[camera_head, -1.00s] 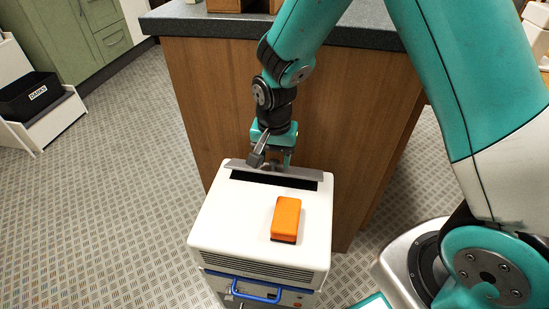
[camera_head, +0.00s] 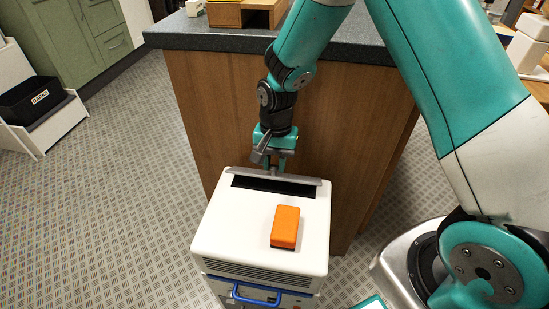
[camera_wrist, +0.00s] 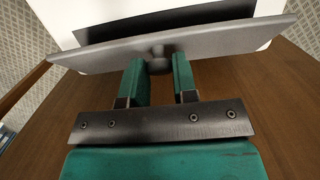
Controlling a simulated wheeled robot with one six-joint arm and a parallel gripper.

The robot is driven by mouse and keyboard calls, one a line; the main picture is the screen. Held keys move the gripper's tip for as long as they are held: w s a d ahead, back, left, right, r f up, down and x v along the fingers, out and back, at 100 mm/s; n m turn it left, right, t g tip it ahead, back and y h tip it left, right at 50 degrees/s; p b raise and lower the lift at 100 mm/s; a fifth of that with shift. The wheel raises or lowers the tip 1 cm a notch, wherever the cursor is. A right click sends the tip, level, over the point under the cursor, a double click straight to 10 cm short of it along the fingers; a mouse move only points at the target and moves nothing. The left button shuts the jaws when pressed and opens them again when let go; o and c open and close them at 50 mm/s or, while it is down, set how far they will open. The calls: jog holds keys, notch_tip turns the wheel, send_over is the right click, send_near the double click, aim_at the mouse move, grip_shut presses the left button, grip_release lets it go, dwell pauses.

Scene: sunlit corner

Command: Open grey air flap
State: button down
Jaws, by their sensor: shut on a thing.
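The grey air flap (camera_head: 300,179) is a long thin plate along the back edge of the dark slot (camera_head: 262,184) in the top of a white unit (camera_head: 235,225). It stands tilted up, and the slot shows open in front of it. In the wrist view the flap (camera_wrist: 225,47) crosses the picture, with a small round grey knob (camera_wrist: 158,64) on its near side. The knob's stem is partly hidden.
An orange block (camera_head: 286,226) lies on the unit's top, in front of the slot. A blue handle (camera_head: 256,296) is on the unit's front. A wooden counter (camera_head: 210,110) with a dark top stands close behind. The patterned floor (camera_head: 110,190) to the left is clear.

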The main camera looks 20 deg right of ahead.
jog(key=c, duration=0.9)
grip_release()
notch_tip(320, 180, up, 17)
jog(key=w+d+p, duration=0.1)
jog(key=w+p, duration=0.1)
jog(key=p, duration=0.2)
jog(key=shift+d+r, duration=0.15)
jog(key=shift+c, duration=0.2)
